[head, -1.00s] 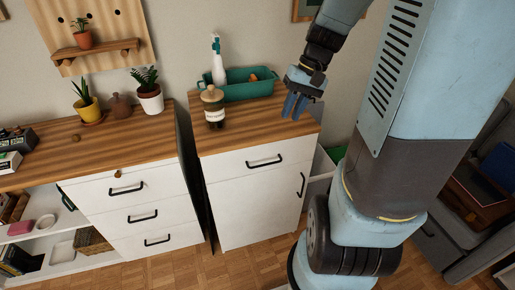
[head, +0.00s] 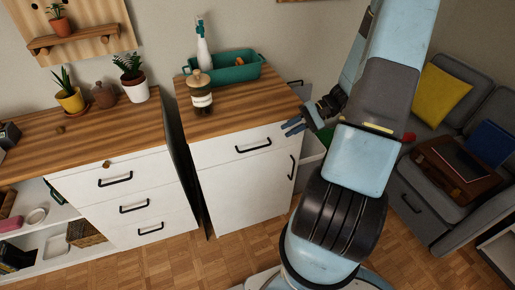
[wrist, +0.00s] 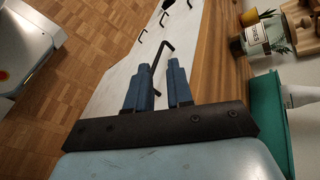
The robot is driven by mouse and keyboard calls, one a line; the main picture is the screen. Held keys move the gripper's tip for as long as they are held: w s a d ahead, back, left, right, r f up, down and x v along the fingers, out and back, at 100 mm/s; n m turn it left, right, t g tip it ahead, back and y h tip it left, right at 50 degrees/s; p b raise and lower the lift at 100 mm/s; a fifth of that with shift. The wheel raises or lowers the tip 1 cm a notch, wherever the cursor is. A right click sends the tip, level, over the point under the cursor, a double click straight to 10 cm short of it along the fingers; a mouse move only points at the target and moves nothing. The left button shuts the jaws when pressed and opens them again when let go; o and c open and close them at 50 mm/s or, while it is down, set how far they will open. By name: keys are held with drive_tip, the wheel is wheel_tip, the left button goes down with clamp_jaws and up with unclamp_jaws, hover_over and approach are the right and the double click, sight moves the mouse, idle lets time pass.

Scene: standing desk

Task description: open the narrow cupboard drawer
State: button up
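The narrow cupboard (head: 215,175) is white with a wooden top. Its drawer front (head: 225,152) is flush with the cupboard and looks shut. The drawer's black bar handle (head: 253,147) is clear of my gripper in the head view. My gripper (head: 294,127) is by the cupboard's right front top corner, its blue fingers pointing left. In the wrist view the fingers (wrist: 160,88) are apart with nothing held, and a black handle (wrist: 168,48), apparently the drawer's, shows just beyond the tips. The cupboard door's upright handle (head: 292,167) is below my gripper.
On the cupboard top stand a labelled jar (head: 201,98), a teal tray (head: 238,74) and a white bottle (head: 203,50). A wider drawer unit (head: 125,200) stands to the left, across a narrow gap. The floor (head: 240,245) before the cupboard is clear. A grey sofa (head: 435,205) is at right.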

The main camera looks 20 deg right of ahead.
sight(258, 147)
wheel_tip(258, 147, down, 8)
drive_tip(key=d+r+m+t+y, duration=0.1)
drive_tip(key=d+m+t+y, duration=0.1)
drive_tip(key=d+m+t, duration=0.15)
drive_tip(key=x, duration=1.4)
drive_tip(key=shift+w+a+f, duration=0.15)
drive_tip(key=shift+w+a, duration=0.05)
drive_tip(key=shift+a, duration=0.15)
clamp_jaws()
drive_tip(key=shift+a, duration=0.2)
drive_tip(key=shift+d, duration=0.15)
drive_tip(key=shift+s, duration=0.2)
